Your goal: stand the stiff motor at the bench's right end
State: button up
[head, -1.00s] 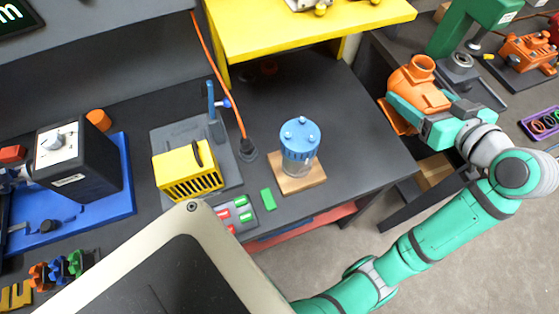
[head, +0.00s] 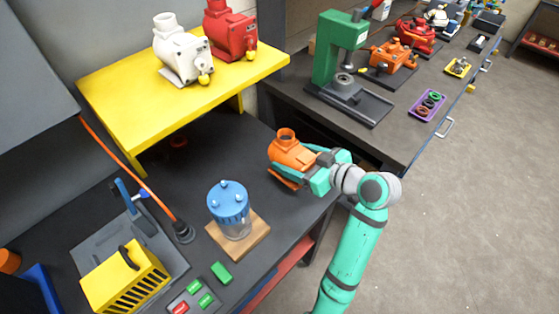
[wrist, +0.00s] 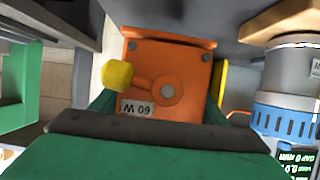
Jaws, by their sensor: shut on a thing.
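My gripper (head: 308,170) is shut on an orange motor (head: 284,148) with a round open port on top. The motor is upright at the right end of the dark bench (head: 190,150), to the right of the blue-lidded jar. I cannot tell whether its base touches the bench top. In the wrist view the motor (wrist: 180,65) fills the middle between my fingers, with a yellow knob (wrist: 117,75) and a small tag that seems to read M 09. Nothing visible marks it as stiff.
The blue-lidded jar (head: 230,208) stands on a wooden board left of the motor. A yellow shelf (head: 130,105) above carries a white motor (head: 180,55) and a red motor (head: 230,32). A green press (head: 340,60) stands on another bench across a gap.

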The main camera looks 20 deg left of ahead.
jog(key=shift+f, duration=4.1)
jog(key=o, duration=2.1)
jog(key=shift+f, duration=0.25)
jog(key=shift+r, duration=0.15)
jog(key=v, duration=1.2)
jog(key=shift+a, duration=0.15)
